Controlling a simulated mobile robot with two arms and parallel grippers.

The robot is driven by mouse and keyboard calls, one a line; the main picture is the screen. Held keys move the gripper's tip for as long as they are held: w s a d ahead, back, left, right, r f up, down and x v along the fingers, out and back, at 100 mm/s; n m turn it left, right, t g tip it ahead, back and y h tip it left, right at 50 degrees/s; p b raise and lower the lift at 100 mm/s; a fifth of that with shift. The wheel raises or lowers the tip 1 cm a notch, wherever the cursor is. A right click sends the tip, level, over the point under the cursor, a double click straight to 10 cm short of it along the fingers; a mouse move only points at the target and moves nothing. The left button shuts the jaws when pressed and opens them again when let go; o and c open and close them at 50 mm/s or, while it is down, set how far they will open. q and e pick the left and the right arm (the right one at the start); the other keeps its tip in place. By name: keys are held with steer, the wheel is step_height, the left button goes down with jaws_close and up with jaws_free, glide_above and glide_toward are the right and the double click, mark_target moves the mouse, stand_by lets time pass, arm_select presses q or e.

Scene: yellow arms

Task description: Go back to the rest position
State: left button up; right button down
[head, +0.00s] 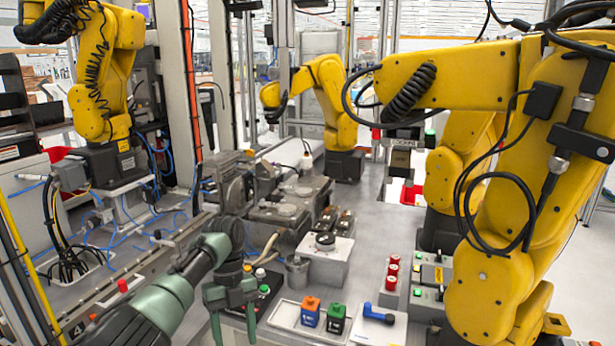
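My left arm comes in from the lower left, dark green and black. My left gripper (233,328) points down over the front left of the grey work table (375,235). Its two fingers stand apart with nothing seen between them, and their tips are close to the bottom edge of the picture. It is left of a white tray (284,318) holding an orange-and-blue block (310,312) and a green-and-black block (336,318). My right gripper is not in view.
A small metal cup (297,270) and a control box with buttons (264,290) stand close to the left gripper. A blue handle-like part (378,314) lies on a white plate. Red cylinders (392,270) stand at right. Large yellow arms (500,200) fill the right side.

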arm_select(q)
steer(key=s+d+f+n+t, duration=0.1)
steer(key=s+d+f+n, duration=0.25)
steer(key=s+f, duration=0.3)
steer(key=s+d+f+n+t+h, duration=0.1)
steer(key=s+d+f+n, duration=0.1)
steer(key=s+f+n, duration=0.4)
steer(key=s+d+f+n+t, duration=0.15)
steer(key=s+f, duration=0.25)
steer(key=f, duration=0.4)
steer(key=s+a+r+n+t+y, duration=0.1)
steer(key=s+a+r+n, duration=0.25)
steer(key=s+n, duration=0.2)
steer(key=s+a+r+n+t, duration=0.2)
steer(key=s+a+n, duration=0.2)
steer(key=s+n, duration=0.15)
steer(key=s+a+r+n+t+y, duration=0.1)
steer(key=s+a+r+n, duration=0.1)
steer(key=s+a+n, duration=0.4)
steer(key=s+d+f+g, duration=0.1)
steer(key=s+f, duration=0.1)
steer(key=f, duration=1.2)
steer(key=s+d+f, duration=0.1)
steer(key=f, duration=1.3)
steer(key=s+a+f+m+g, duration=0.1)
steer(key=s+a+f, duration=0.2)
steer(key=s+f, duration=1.1)
steer(key=shift+s+a, duration=0.15)
steer(key=shift+s, duration=1.05)
